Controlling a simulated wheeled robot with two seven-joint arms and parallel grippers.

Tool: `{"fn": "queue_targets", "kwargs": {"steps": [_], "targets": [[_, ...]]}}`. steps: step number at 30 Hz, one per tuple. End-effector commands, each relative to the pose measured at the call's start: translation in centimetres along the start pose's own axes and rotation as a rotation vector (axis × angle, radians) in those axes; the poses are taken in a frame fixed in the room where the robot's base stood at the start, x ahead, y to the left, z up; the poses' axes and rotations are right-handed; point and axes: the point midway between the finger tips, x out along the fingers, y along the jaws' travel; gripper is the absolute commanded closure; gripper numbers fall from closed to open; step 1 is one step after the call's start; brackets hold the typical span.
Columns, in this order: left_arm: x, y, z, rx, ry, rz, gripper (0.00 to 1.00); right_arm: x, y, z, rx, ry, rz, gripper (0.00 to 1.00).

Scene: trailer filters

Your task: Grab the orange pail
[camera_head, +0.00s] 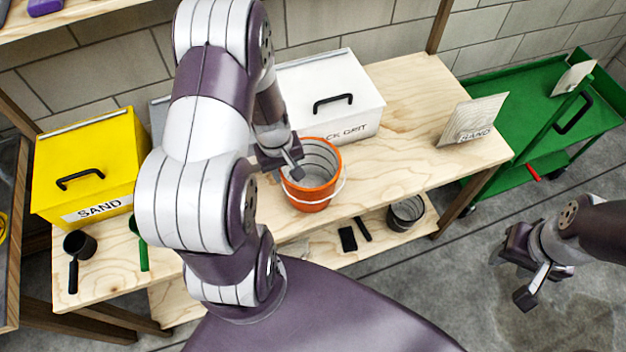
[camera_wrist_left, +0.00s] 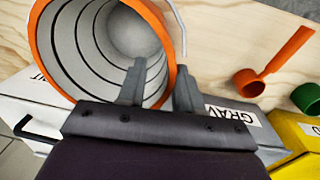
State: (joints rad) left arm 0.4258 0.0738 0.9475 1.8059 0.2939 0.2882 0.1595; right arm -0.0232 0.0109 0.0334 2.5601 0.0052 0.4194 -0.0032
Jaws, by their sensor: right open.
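The orange pail (camera_head: 318,196) stands upright on the wooden bench, with a grey ribbed inside and a thin pale handle hanging at its front. My left gripper (camera_head: 290,168) is at the pail's left rim. In the left wrist view, the pail (camera_wrist_left: 58,62) shows its open mouth, and the left gripper (camera_wrist_left: 159,82) is open. One finger overlaps the pail's mouth and the other is outside the rim, so the rim passes between them. Whether either finger touches the pail cannot be told. My right gripper (camera_head: 526,275) is open and empty over the floor at the right.
A white grit box (camera_head: 345,85) stands right behind the pail. A yellow sand box (camera_head: 85,160), a black scoop (camera_head: 80,245) and a green scoop (camera_head: 140,245) are left. A dark bucket (camera_head: 400,215) sits on the lower shelf. A green cart (camera_head: 500,90) stands right.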

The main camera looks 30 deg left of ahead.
Motion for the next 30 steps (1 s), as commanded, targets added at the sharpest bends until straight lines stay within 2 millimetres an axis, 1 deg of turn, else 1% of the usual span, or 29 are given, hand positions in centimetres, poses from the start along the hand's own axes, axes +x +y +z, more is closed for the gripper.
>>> {"fn": "queue_targets", "kwargs": {"steps": [6,9,15,16,17,18,19,28,30], "targets": [[4.0,-0.2,-0.2,0.001,-0.001,-0.001,0.65,0.2,0.0,0.0,0.0,0.0,0.0,0.57],[5.0,-0.1,-0.2,0.001,0.0,0.0,0.65,0.3,0.0,0.0,0.0,0.0,0.0,0.57],[5.1,-0.1,-0.3,0.002,0.001,0.0,0.65,0.3,0.0,0.0,0.0,0.0,0.0,0.57],[5.1,-0.1,-0.3,0.002,0.001,0.0,0.68,0.3,0.0,0.0,0.0,0.0,0.0,0.57],[5.0,-0.1,-0.3,0.002,0.001,0.0,0.78,0.3,0.0,0.0,0.0,0.0,0.0,0.57],[5.0,-0.1,-0.3,0.002,0.001,0.0,0.91,0.3,0.0,0.0,0.0,0.0,0.0,0.57],[5.0,-0.1,-0.3,0.002,0.001,0.0,1.0,0.3,0.0,0.0,0.0,0.0,0.0,0.57],[5.0,-0.1,-0.3,0.002,0.002,0.0,1.0,0.2,0.0,0.0,0.0,0.0,0.0,0.57],[4.5,0.0,-0.3,0.002,0.002,0.001,1.0,0.1,0.0,0.0,0.0,0.0,0.0,0.57]]}}
